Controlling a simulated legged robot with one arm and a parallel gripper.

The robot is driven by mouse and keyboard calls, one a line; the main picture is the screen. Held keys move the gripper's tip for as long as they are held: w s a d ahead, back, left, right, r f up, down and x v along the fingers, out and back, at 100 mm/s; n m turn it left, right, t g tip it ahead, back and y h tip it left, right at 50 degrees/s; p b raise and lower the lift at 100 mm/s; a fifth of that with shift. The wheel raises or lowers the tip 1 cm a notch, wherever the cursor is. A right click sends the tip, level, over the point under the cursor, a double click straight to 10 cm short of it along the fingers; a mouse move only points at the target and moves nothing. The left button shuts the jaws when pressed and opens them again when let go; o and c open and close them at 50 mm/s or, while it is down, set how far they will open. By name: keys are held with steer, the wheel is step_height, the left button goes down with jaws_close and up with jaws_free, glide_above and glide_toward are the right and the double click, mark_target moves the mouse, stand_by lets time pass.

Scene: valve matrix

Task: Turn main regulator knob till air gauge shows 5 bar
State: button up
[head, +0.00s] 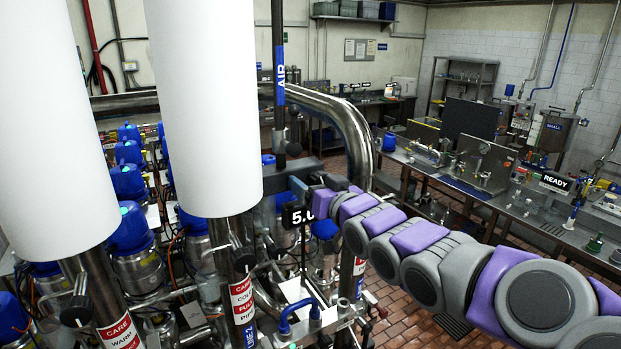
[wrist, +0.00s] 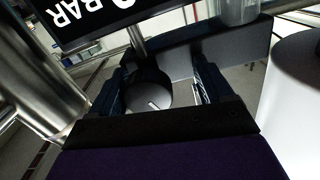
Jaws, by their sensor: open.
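A dark round knob (wrist: 150,92) with a short white mark on its face shows in the wrist view. My gripper (wrist: 160,88) is open, with one finger on each side of the knob. I cannot tell whether either finger touches it. In the head view my gripper's end (head: 307,190) is at the dark pipe fittings, and the knob is hidden there. A black display (head: 297,215) shows "5." and a digit partly covered by my arm. The same display (wrist: 80,22) in the wrist view shows "BAR" and part of a rounded digit.
A dark vertical pipe with a blue "AIR" label (head: 281,76) rises above the fittings. Two large white cylinders (head: 205,100) stand at left. A thick bent steel pipe (head: 352,125) runs close behind my arm. Benches with equipment (head: 480,165) line the right, beyond tiled floor.

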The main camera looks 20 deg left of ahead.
steer(key=shift+w+d+r, duration=0.1)
steer(key=shift+w+d, duration=0.15)
steer(key=shift+d, duration=0.25)
steer(key=shift+w+d+r, duration=0.1)
steer(key=shift+w+d, duration=0.1)
steer(key=shift+d, duration=0.3)
steer(key=shift+d+r, duration=0.15)
steer(key=shift+d, duration=0.25)
steer(key=shift+a, duration=1.05)
steer(key=shift+c, duration=1)
steer(key=shift+s+a, duration=0.1)
steer(key=shift+a, duration=0.05)
steer(key=c, duration=0.3)
steer(key=shift+w+d+f, duration=0.2)
steer(key=shift+d, duration=0.1)
steer(key=c, duration=0.3)
steer(key=shift+c, duration=1)
